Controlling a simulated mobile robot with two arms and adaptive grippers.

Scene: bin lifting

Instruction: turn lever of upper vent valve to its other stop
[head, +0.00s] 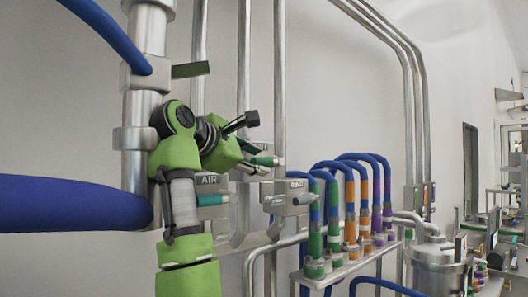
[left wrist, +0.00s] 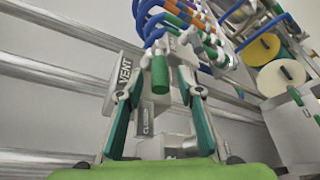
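The vent valve shows in the left wrist view by its grey VENT plate (left wrist: 125,76) and a CLOSED label (left wrist: 147,120). A green cylinder (left wrist: 160,80) appears between my fingertips; I cannot tell for sure that it is the lever's grip. My left gripper (left wrist: 160,88) is open, with one teal finger on each side of that cylinder and a gap to both. In the head view my left gripper (head: 266,160) is just above and left of a grey valve (head: 290,203) whose plate I cannot read. My right gripper is not in view.
An AIR valve plate (head: 209,180) with a teal handle (head: 212,200) is close behind my left arm. Vertical steel pipes (head: 279,90) run up the wall. Hoses with coloured bands (head: 350,215) stand on a rack to the right, beside a steel vessel (head: 437,265).

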